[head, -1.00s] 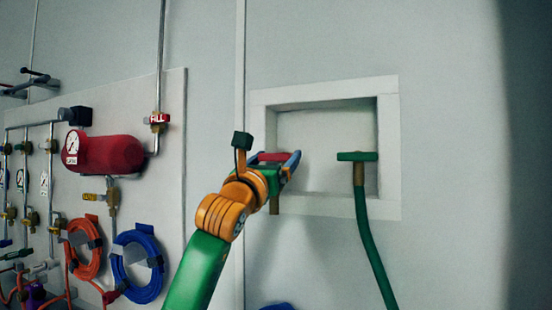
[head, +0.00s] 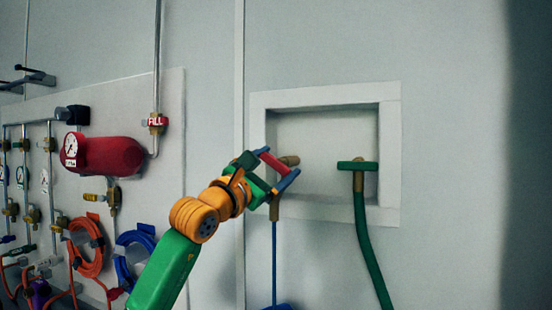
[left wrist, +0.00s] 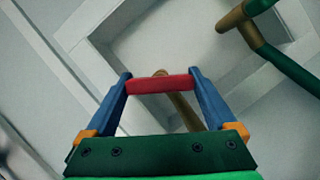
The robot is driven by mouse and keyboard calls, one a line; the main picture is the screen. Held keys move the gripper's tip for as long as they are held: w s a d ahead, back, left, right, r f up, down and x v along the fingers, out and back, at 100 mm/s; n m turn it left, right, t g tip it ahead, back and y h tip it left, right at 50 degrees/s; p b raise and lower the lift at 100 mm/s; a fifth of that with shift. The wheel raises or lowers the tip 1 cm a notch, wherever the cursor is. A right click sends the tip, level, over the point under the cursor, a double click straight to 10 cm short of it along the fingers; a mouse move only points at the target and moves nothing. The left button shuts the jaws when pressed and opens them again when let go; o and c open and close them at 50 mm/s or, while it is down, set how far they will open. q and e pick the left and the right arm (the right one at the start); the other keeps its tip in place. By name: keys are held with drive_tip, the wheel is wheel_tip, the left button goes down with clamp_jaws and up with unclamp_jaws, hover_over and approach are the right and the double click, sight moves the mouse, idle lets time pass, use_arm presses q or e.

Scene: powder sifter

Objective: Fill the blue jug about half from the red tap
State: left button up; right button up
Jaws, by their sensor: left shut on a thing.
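The red tap (head: 275,163) is in the left part of the wall recess, its bar handle tilted down to the right. My left gripper (head: 278,165) is shut on this handle, with one blue finger at each end. In the left wrist view the red handle (left wrist: 160,84) spans between the two fingers, with the brass tap body (left wrist: 185,112) behind it. A thin blue stream (head: 274,262) falls from the brass spout. The blue jug (head: 279,307) shows only as a sliver at the bottom edge, under the stream. Its fill level is hidden. My right gripper is not in view.
A green tap (head: 357,166) with a green hose (head: 369,245) is to the right in the same white-framed recess (head: 390,150). On the left, a panel carries a red tank (head: 110,155), gauges, pipes and coiled hoses. The wall right of the recess is bare.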

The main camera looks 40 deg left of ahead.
sight(273, 168)
use_arm(q)
drive_tip(key=shift+r+m+p, duration=0.1)
drive_tip(key=shift+m+p, duration=0.2)
drive_tip(key=shift+m, duration=0.4)
drive_tip(key=shift+h, duration=0.4)
drive_tip(key=o, duration=1.1)
drive_tip(key=shift+c, duration=0.2)
drive_tip(key=shift+s+d, duration=0.2)
drive_tip(key=shift+s, duration=0.15)
drive_tip(key=b+v, duration=0.5)
drive_tip(key=v, duration=0.1)
drive_tip(key=shift+s+f, duration=0.15)
drive_tip(key=shift+f, duration=0.05)
drive_tip(key=shift+s+r, duration=0.2)
drive_tip(key=shift+s, duration=0.2)
